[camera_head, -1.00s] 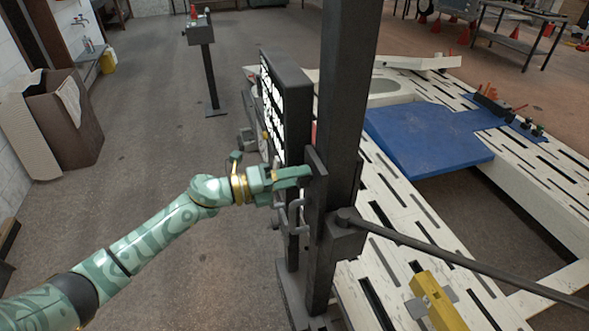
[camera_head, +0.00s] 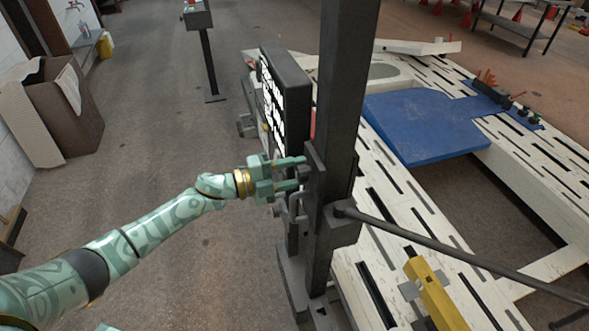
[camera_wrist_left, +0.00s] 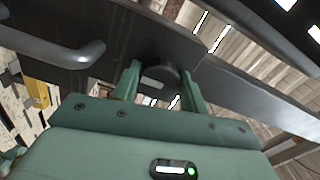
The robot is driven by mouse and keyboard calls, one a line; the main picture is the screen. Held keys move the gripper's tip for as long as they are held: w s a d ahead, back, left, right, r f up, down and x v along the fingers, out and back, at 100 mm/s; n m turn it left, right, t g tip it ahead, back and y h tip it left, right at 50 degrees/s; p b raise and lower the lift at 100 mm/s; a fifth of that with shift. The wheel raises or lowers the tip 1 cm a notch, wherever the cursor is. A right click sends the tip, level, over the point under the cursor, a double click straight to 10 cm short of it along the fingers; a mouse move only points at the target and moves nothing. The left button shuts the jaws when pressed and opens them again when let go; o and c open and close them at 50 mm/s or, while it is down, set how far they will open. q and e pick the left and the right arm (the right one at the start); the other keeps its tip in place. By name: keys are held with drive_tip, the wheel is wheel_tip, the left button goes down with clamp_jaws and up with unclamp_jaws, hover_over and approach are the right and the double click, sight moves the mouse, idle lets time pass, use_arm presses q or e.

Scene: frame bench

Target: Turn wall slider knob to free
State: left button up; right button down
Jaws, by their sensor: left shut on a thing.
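The dark round wall slider knob (camera_wrist_left: 157,80) sits on the side of the dark upright post (camera_head: 343,90). My left gripper (camera_head: 299,172) reaches it from the left, level with a plate on the post. In the left wrist view its two green fingers (camera_wrist_left: 160,75) stand on either side of the knob, shut on it. In the head view the fingers mostly cover the knob. I cannot read any mark of the knob's setting. My right gripper is not in view.
A grey bent handle (camera_head: 293,205) sits just below the gripper. A dark panel with white patches (camera_head: 286,95) stands behind it. A long dark bar (camera_head: 450,250) runs right from the post above the slotted white bench (camera_head: 390,250).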

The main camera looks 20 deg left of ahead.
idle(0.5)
use_arm(q)
drive_tip(key=o, duration=1)
drive_tip(key=b+v, duration=0.2)
drive_tip(key=v, duration=1.4)
drive_tip(key=shift+a, duration=0.2)
drive_tip(key=shift+s, duration=0.1)
